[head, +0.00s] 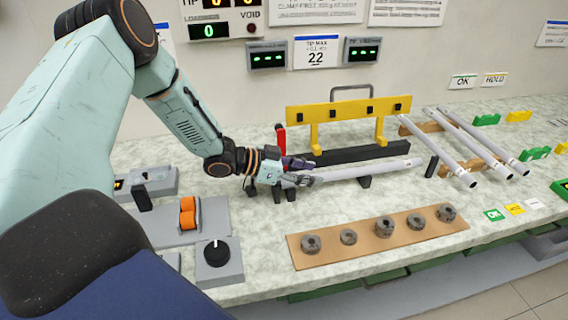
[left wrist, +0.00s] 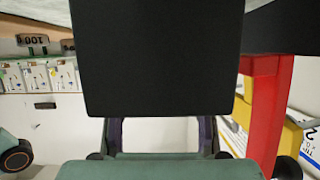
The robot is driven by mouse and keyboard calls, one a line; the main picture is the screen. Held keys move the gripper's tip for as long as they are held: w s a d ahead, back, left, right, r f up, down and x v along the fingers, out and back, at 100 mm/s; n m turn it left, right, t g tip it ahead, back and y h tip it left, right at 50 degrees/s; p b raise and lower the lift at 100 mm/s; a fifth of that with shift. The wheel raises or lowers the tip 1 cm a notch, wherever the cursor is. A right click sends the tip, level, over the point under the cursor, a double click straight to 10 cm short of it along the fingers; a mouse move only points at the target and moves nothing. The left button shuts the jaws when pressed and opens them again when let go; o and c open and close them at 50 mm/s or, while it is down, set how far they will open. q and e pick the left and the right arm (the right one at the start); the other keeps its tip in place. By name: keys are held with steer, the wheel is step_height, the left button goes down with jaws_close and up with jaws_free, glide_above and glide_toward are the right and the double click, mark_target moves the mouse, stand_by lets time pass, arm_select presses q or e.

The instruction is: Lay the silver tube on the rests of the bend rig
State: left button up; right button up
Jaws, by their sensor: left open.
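A silver tube (head: 365,171) lies lengthwise in front of the black base (head: 350,154) of the bend rig. It appears to lie on small black rests, one of which (head: 365,182) shows under its middle. The rig has a yellow bar (head: 345,111) and a red clamp (head: 281,139) at its left end. My left gripper (head: 300,171) is open at the tube's left end; I cannot tell whether its fingers touch the tube. In the left wrist view a black block fills the middle, with the red part (left wrist: 265,108) at right; no tube shows there. My right gripper is out of view.
More silver tubes (head: 483,141) lie on a wooden rack at the right. A wooden strip (head: 330,258) with several dark round pieces lies in front. A grey box with a black knob (head: 217,256) and orange rollers (head: 188,213) stand at left.

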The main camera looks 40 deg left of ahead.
arm_select(q)
steer(key=p+v, duration=0.4)
steer(key=v, duration=0.3)
steer(key=shift+r, duration=0.25)
steer(key=shift+s+a+r+p, duration=0.1)
steer(key=shift+s+a+p, duration=0.2)
steer(key=shift+s+a, duration=0.15)
steer(key=shift+w+d, duration=0.1)
steer(key=shift+w, duration=0.05)
steer(key=shift+c, duration=0.2)
stand_by(0.3)
